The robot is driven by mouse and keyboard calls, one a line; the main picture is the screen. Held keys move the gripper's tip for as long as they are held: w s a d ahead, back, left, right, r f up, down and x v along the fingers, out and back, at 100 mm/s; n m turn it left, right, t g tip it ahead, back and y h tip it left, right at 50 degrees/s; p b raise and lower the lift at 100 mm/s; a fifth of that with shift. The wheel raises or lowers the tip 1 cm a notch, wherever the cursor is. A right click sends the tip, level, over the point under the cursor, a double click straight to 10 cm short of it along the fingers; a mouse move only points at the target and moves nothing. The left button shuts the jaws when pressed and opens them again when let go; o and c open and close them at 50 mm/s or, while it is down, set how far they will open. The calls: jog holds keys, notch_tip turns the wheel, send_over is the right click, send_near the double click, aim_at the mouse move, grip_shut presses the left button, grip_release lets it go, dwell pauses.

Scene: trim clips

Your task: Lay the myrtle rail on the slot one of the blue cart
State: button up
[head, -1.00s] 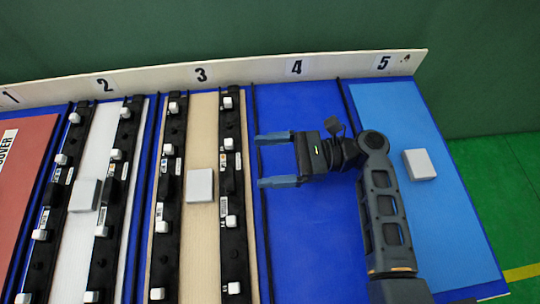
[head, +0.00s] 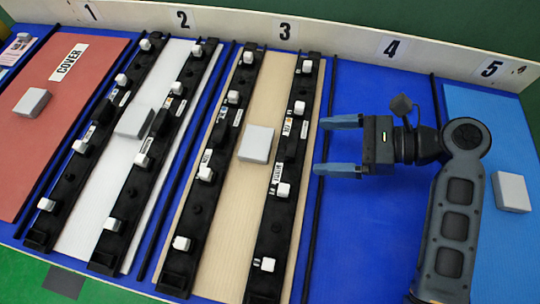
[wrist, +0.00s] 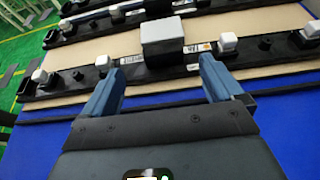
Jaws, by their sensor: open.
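Black rails with white clips lie in pairs on the blue cart (head: 362,235). Their small labels are too small to read, so I cannot tell which is the myrtle rail. Slot three holds a left rail (head: 190,215) and a right rail (head: 281,200) on a beige panel; slot two holds a left rail (head: 72,187) and a right rail (head: 135,190) on a white panel. Slot one has a red panel (head: 75,110) marked COVER. My gripper (head: 322,146) is open and empty over slot four, its fingers pointing at slot three's right rail. In the wrist view, that rail (wrist: 75,83) lies beyond my fingertips.
Grey blocks sit on the red panel (head: 32,102), between slot two's rails (head: 134,123), between slot three's rails (head: 257,144) and on slot five's light-blue panel (head: 511,192). A white numbered board (head: 340,38) edges the back. Slot four is bare.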

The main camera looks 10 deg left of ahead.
aim_at(297, 144)
jog(key=x, duration=0.2)
jog(key=shift+a, duration=0.3)
jog(key=shift+x, duration=2.7)
jog(key=shift+w+d+f, duration=0.1)
jog(key=shift+w, duration=0.1)
jog(key=shift+c, duration=0.3)
